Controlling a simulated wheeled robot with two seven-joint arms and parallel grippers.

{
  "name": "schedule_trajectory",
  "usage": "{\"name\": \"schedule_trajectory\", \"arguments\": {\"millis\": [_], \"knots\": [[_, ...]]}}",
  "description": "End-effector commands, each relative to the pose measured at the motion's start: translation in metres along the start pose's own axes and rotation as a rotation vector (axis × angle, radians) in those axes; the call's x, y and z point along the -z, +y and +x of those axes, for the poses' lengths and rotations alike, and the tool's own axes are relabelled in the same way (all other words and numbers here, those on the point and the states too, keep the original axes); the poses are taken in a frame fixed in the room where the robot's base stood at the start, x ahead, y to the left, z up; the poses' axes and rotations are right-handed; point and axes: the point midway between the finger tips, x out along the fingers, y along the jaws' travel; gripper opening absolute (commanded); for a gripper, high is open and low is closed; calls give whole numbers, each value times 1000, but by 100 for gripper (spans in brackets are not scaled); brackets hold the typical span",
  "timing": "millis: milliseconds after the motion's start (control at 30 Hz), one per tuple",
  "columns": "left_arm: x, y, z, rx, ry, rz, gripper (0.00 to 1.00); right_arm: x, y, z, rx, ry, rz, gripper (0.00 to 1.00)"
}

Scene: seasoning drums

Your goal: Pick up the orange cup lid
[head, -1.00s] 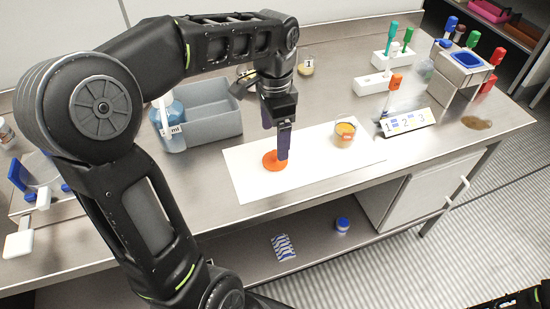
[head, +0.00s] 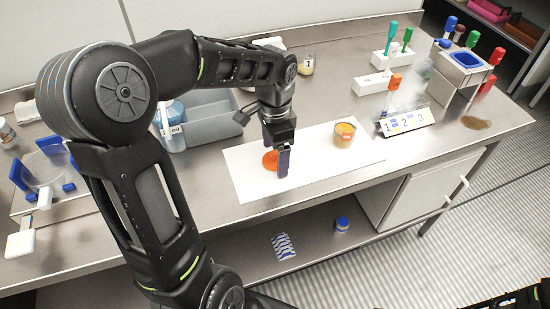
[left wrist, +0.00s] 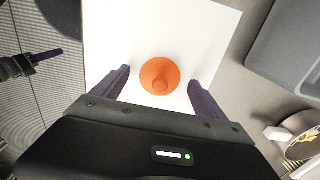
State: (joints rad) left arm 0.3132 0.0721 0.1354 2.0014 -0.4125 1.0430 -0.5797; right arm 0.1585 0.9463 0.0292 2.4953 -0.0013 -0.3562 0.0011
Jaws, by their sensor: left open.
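The orange cup lid (head: 269,161) lies on a white mat (head: 240,186) on the steel bench, partly hidden by my left gripper in the head view. In the left wrist view the lid (left wrist: 161,77) is a round orange disc with a raised knob in its middle. My left gripper (head: 277,160) points down over the lid. In the left wrist view its two purple fingers (left wrist: 160,92) are wide apart on either side of the lid and hold nothing. I cannot tell the exact height of the fingertips above the mat.
A cup with orange contents (head: 344,134) stands on the mat to the right of the lid. A grey bin (head: 212,118) and a blue bottle (head: 172,130) stand behind to the left. A numbered stand (head: 405,123) is beyond the mat's right end. The mat's front is clear.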

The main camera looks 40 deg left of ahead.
Motion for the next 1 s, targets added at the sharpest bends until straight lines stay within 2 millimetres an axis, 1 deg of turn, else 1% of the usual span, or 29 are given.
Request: {"name": "schedule_trajectory", "arguments": {"millis": [500, 1000], "knots": [[0, 0, -1, 0, 0, 0, 83, 0, 0, 0, 0, 0, 0, 36], [0, 0, -1, 0, 0, 0, 42, 0, 0, 0, 0, 0, 0, 36]]}}
